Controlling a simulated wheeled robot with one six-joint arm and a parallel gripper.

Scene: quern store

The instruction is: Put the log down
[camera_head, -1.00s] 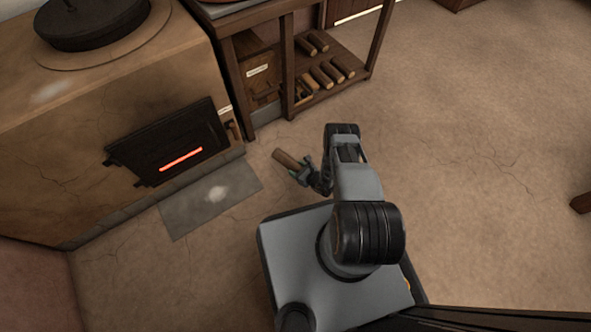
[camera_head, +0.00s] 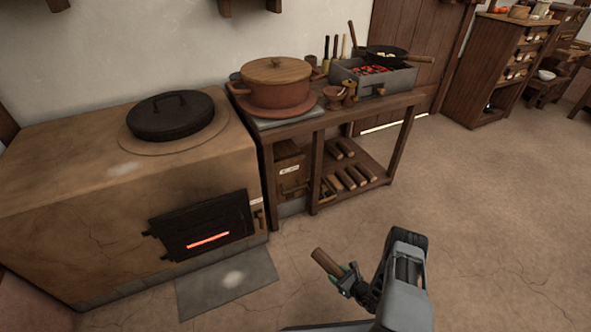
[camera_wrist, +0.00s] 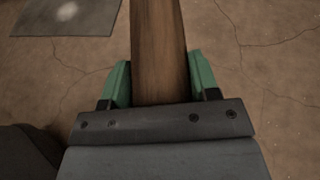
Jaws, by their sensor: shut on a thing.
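A brown log (camera_head: 328,263) is held in my gripper (camera_head: 345,278), above the floor in front of the wooden table. In the wrist view the log (camera_wrist: 158,50) runs away from the palm between the two green fingertips of my gripper (camera_wrist: 160,80). The fingers are shut on it from both sides. The log's near end is hidden by the gripper body. Several other logs (camera_head: 350,178) lie on the low shelf of the table.
A clay stove (camera_head: 80,225) stands at left, its dark door (camera_head: 205,225) showing a glowing slot. A grey plate (camera_head: 228,286) lies on the floor before it. The table (camera_head: 300,128) carries a lidded pot (camera_head: 275,85) and a brazier (camera_head: 372,78) with a pan. Floor at right is clear.

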